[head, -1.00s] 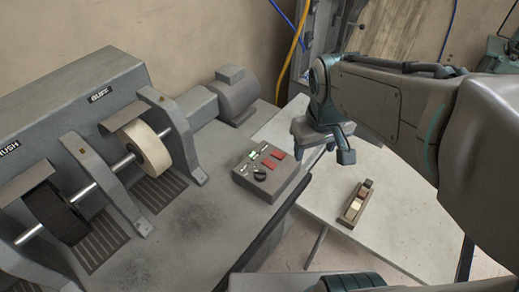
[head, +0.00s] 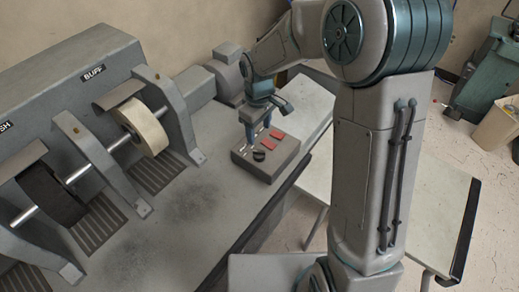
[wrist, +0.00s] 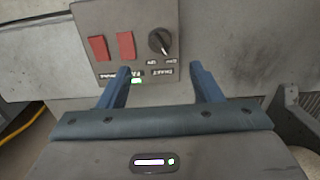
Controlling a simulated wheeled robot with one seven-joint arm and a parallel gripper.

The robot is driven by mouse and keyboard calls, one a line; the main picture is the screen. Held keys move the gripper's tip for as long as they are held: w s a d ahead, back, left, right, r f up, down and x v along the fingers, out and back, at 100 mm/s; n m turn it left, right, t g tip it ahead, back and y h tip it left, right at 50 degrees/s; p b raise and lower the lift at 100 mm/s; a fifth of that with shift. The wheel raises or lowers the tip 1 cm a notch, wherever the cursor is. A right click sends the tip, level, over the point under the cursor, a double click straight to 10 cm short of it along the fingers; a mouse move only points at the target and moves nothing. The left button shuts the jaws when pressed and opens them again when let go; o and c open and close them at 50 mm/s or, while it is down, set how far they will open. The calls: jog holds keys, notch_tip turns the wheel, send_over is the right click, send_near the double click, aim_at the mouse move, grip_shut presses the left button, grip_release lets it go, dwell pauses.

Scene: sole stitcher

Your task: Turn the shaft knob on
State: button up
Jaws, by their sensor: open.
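The shaft knob (head: 258,155) is a small black dial on a grey control box (head: 263,173) at the bench corner. In the wrist view the knob (wrist: 159,41) has a pale pointer mark slanting to the lower right. The small labels beside it appear upside down and are too small to read surely. My gripper (wrist: 160,68) is open and empty. Its two blue fingers point toward the box, with the knob ahead of the gap between the fingertips and apart from them. In the head view my gripper (head: 261,125) is over the back of the box.
Two red switches (wrist: 112,46) sit beside the knob. A green light (wrist: 136,81) shows near the left finger. The buffing machine (head: 70,90) with its pale wheel (head: 142,127) stands left, a grey motor (head: 230,72) behind. The bench front is clear.

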aim_at(259, 151)
notch_tip(259, 151, down, 11)
jog(key=shift+r+p, duration=0.2)
jog(key=shift+p, duration=0.35)
jog(key=c, duration=1)
